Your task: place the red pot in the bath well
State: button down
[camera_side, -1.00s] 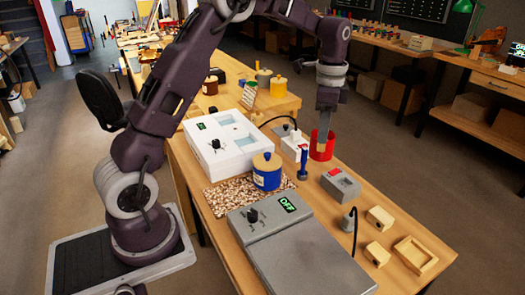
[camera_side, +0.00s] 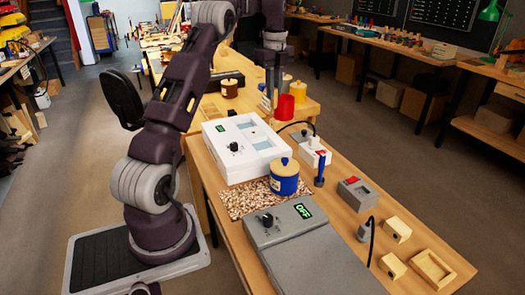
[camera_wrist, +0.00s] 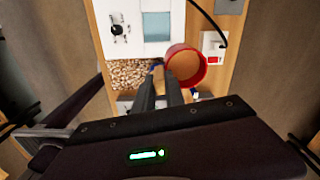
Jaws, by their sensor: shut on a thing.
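The red pot (camera_side: 284,107) is held up in the air, behind and right of the white bath in the side view. It is open-topped, and its brown inside shows in the wrist view (camera_wrist: 186,66). My gripper (camera_side: 271,92) is shut on the pot's near-left wall, and its two dark fingers (camera_wrist: 160,88) reach the rim in the wrist view. The white bath (camera_side: 218,157) has a dial, a small display and pale blue wells. One well (camera_wrist: 157,26) shows empty, left of the pot in the wrist view. The pot is not over it.
A blue jar with a yellow lid (camera_side: 285,180) stands on a speckled mat (camera_side: 238,202) in front of the bath. A grey OFF unit (camera_side: 290,240), a blue-handled tool (camera_side: 320,168) and a white-and-red device (camera_side: 315,155) are nearby. Other jars stand behind.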

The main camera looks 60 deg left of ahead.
jog(key=s+a+m, duration=0.2)
jog(key=s+a, duration=0.3)
jog(key=a, duration=0.2)
notch_tip(320, 180, down, 15)
jog(key=shift+f, duration=0.1)
jog(key=shift+f, duration=0.1)
jog(key=c, duration=1.4)
grip_release()
